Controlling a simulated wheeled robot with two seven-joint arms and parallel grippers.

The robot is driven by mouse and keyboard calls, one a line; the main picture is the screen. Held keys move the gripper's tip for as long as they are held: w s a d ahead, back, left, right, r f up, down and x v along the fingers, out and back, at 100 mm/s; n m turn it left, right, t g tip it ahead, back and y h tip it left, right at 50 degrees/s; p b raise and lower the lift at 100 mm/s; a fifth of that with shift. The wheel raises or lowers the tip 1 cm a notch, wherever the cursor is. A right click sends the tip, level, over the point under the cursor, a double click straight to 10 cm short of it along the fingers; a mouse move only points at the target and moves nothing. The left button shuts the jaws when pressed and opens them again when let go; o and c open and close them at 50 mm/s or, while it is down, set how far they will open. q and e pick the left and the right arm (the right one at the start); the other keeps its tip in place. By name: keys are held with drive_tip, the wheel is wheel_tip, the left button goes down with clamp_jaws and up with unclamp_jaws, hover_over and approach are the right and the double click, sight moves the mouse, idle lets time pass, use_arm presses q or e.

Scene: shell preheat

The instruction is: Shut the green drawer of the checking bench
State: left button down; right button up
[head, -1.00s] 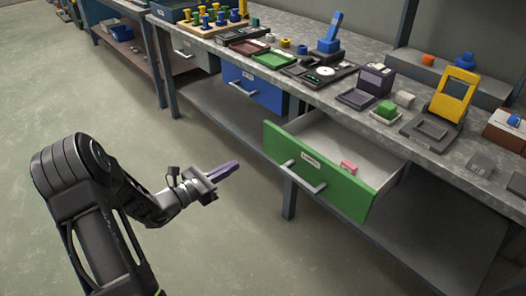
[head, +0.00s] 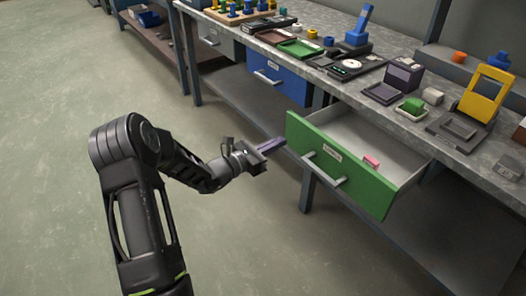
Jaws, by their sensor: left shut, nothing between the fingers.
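The green drawer (head: 338,165) of the bench stands pulled out under the worktop, with a grey bar handle (head: 325,169) and a small label on its front. A small pink block (head: 371,162) lies inside it. My left gripper (head: 276,144) is shut and empty. Its fingertips point right, just left of the drawer front's left end; I cannot tell whether they touch it. My right gripper is not in view.
The bench top (head: 440,152) carries trays, fixtures and a yellow stand (head: 487,93). A blue drawer (head: 268,76) and a grey drawer (head: 215,40) are shut, further left. The floor (head: 60,150) in front is clear.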

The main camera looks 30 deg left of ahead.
sight(296, 134)
use_arm(q)
drive_tip(key=shift+x, duration=2.15)
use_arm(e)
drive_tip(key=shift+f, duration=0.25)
